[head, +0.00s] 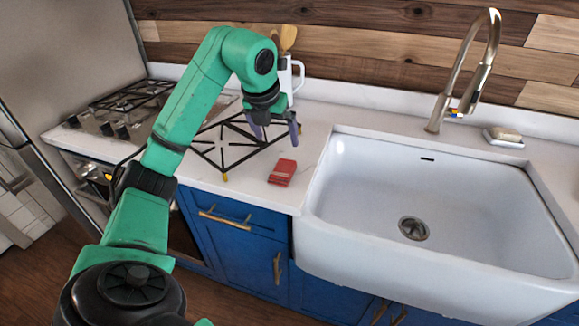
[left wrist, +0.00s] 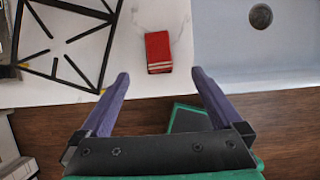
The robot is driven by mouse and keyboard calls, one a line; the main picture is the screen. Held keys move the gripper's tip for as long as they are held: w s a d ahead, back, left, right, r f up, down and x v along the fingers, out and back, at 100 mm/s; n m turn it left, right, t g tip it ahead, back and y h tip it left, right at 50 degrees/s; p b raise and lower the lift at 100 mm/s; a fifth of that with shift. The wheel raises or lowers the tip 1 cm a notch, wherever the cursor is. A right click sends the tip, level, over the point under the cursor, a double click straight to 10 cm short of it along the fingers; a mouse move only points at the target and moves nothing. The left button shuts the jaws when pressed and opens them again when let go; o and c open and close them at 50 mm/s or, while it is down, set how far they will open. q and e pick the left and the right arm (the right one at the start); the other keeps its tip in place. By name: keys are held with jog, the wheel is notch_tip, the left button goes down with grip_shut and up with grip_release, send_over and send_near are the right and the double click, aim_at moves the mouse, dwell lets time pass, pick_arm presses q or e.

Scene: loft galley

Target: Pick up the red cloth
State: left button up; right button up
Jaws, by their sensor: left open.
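The red cloth (head: 283,172) is a small folded stack lying on the white counter, between the black grate and the sink in the head view. In the left wrist view the red cloth (left wrist: 158,52) lies ahead of the fingertips, roughly midway between them, with pale layered edges facing me. My left gripper (head: 274,134) is open and empty, above the counter and farther back than the cloth in the head view. Its two purple fingers also show in the left wrist view (left wrist: 160,76), spread apart and not touching the cloth. My right gripper is not in view.
A black grate (head: 222,150) lies on the counter left of the cloth. The white sink (head: 345,210) with a tall faucet (head: 464,75) is close on the right. A white pitcher (head: 290,78) with wooden utensils stands behind my gripper. A soap dish (head: 503,138) sits behind the sink.

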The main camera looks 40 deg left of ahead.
pick_arm(q)
send_near(282, 168)
jog(key=p+x, duration=0.3)
jog(key=x, duration=0.5)
jog(key=shift+f, duration=0.15)
jog(key=shift+w+f, duration=0.2)
jog(key=shift+f, duration=0.05)
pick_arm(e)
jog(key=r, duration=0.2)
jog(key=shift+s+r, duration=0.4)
pick_arm(q)
jog(key=shift+f+b, duration=0.2)
jog(key=shift+b, duration=0.1)
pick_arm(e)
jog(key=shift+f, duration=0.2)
